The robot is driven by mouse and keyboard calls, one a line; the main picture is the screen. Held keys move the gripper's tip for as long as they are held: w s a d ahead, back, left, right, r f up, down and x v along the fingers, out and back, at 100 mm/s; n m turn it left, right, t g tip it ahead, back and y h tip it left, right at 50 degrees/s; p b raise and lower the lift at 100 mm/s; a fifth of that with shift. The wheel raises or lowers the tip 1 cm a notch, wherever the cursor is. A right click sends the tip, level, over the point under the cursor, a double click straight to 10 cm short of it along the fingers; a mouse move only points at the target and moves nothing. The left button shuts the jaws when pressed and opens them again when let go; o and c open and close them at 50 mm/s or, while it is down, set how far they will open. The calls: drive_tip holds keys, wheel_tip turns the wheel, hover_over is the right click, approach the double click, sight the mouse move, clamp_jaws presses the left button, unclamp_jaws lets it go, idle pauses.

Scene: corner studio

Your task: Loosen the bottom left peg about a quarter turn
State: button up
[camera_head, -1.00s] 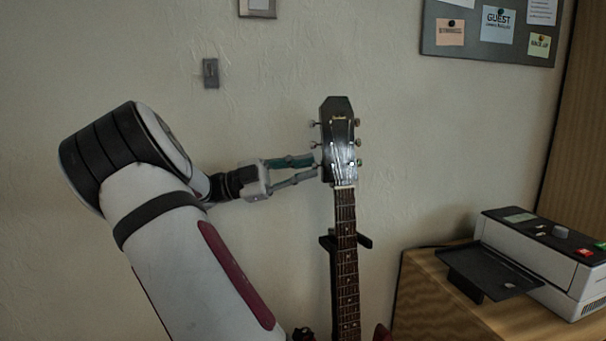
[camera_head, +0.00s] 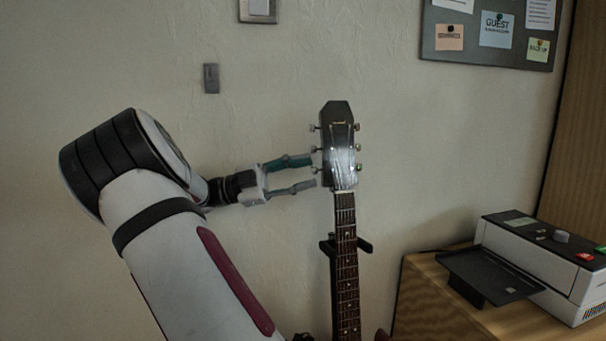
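The guitar's dark headstock (camera_head: 339,145) stands upright against the wall, with several tuning pegs along both sides. The bottom left peg (camera_head: 316,169) is a small pale knob on the headstock's left edge. My gripper (camera_head: 313,172) comes in from the left and is open. Its teal upper finger ends just above the peg and its grey lower finger ends below it. The peg shows between the fingertips with a gap below it. I cannot tell whether the upper finger touches it. The peg's exact angle is too small to read.
The guitar neck (camera_head: 346,265) runs down in front of a black stand (camera_head: 364,245). A printer (camera_head: 550,255) sits on a wooden cabinet (camera_head: 425,285) at the right. A notice board (camera_head: 470,62) and a switch (camera_head: 211,78) are on the wall. Free space lies right of the headstock.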

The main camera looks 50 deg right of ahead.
drive_tip(key=v, duration=0.7)
drive_tip(key=shift+w, duration=0.25)
drive_tip(key=shift+a+f, duration=0.1)
drive_tip(key=shift+a, duration=0.05)
